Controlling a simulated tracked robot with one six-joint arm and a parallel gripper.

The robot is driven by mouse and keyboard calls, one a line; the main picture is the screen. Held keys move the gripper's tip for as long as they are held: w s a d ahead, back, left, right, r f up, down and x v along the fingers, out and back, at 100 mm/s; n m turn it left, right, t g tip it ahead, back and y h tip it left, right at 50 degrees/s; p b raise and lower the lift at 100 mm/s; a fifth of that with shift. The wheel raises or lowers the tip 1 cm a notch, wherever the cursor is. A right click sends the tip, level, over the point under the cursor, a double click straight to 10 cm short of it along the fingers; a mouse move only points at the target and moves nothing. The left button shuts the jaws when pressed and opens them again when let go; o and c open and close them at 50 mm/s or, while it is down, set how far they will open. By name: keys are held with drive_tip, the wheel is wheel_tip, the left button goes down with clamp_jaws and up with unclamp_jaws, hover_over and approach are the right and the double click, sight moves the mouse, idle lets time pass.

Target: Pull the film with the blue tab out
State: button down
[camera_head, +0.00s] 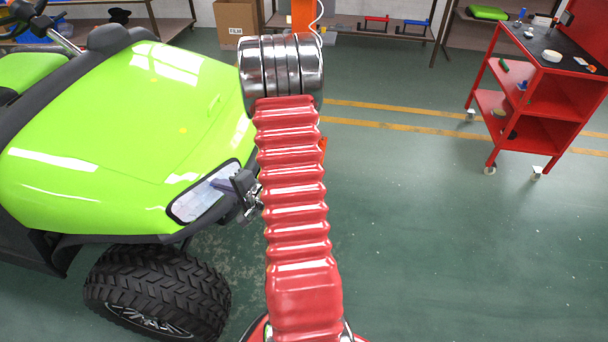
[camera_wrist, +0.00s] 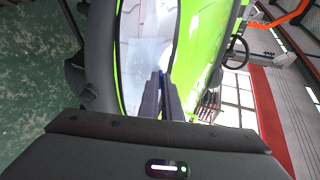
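The pale, glossy headlight film (camera_head: 200,200) lies over the headlight on the front of the green cart; it also shows in the wrist view (camera_wrist: 138,55). My gripper (camera_head: 226,184) is at the headlight's right end. In the wrist view my gripper (camera_wrist: 161,80) has its two fingers close together, with the small blue tab (camera_wrist: 161,74) between their tips. The fingers look shut on the tab. The film still lies along the headlight, and its edge by the tab is partly hidden by the fingers.
The green cart (camera_head: 120,130) stands at the left, with its black tire (camera_head: 160,290) below the headlight. A red tool trolley (camera_head: 530,130) stands at the right. A cardboard box (camera_head: 237,20) is at the back. The green floor between cart and trolley is clear.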

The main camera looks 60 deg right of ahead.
drive_tip(key=shift+s+r, duration=0.1)
drive_tip(key=shift+s, duration=0.05)
drive_tip(key=shift+s+d+r, duration=0.3)
drive_tip(key=shift+s+r, duration=0.45)
drive_tip(key=shift+s+r, duration=0.25)
drive_tip(key=shift+s+d+r, duration=0.2)
drive_tip(key=shift+r, duration=0.05)
drive_tip(key=shift+s+r, duration=0.15)
drive_tip(key=shift+s, duration=0.1)
idle(0.4)
drive_tip(key=s+d+r, duration=0.2)
drive_tip(key=s+r, duration=0.2)
drive_tip(key=s, duration=0.3)
drive_tip(key=shift+s+d, duration=0.15)
drive_tip(key=shift+d, duration=0.15)
idle(0.5)
drive_tip(key=shift+s, duration=0.1)
